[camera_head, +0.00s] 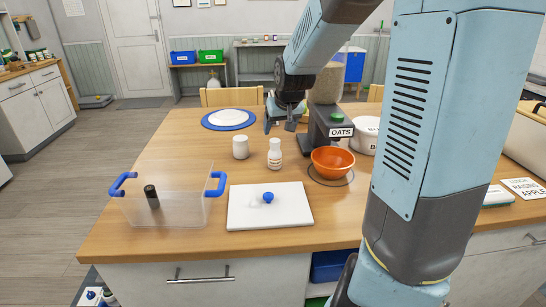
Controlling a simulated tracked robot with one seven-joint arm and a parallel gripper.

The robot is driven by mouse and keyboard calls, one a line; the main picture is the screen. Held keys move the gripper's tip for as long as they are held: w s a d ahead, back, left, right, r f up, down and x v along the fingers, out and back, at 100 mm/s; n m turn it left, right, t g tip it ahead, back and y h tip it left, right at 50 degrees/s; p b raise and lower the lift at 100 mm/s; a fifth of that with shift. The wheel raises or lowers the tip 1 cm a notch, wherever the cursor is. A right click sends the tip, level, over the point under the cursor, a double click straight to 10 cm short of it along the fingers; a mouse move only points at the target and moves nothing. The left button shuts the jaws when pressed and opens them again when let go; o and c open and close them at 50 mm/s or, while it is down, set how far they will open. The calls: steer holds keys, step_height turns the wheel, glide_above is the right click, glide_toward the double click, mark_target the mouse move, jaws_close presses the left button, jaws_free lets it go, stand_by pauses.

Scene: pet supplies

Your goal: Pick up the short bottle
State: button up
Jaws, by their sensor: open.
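A small white bottle (275,154) with a narrower top and a label stands upright on the wooden table (180,155), near its middle. A squat white jar (240,148) stands just left of it. A dark, short cylindrical bottle (152,196) shows inside a clear bin (180,207) with blue handles. I cannot tell for sure which of these is the short bottle. My gripper (280,123) is open and appears empty, above and behind the white bottle, apart from it.
A white board (243,216) with a blue knob lies in front. An orange bowl (333,161) and the oats dispenser (322,128) stand to the right. A white plate on a blue mat (208,122) is at the back left. My arm hides part of the right side.

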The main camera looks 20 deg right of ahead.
mark_target(275, 140)
steer(key=shift+x, duration=5.4)
steer(key=shift+s+a, duration=0.1)
steer(key=c, duration=1.2)
